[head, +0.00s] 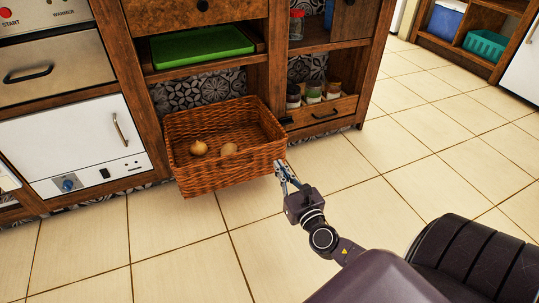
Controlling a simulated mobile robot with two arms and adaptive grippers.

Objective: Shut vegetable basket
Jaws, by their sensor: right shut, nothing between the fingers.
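The vegetable basket (222,174) is brown wicker and sticks out from the lower opening of the wooden shelving into the room. Two round, pale brown vegetables, one on the left (199,148) and one on the right (229,149), lie inside it. My right gripper (281,167) is at the basket's front right corner, shut and empty. I cannot tell whether it touches the wicker. My left gripper is not in view.
A green tray (203,45) lies on the shelf above the basket. Jars (313,92) stand on the shelf to its right, above a small drawer (322,113). A white appliance (75,140) is on the left. The tiled floor (175,245) in front is clear.

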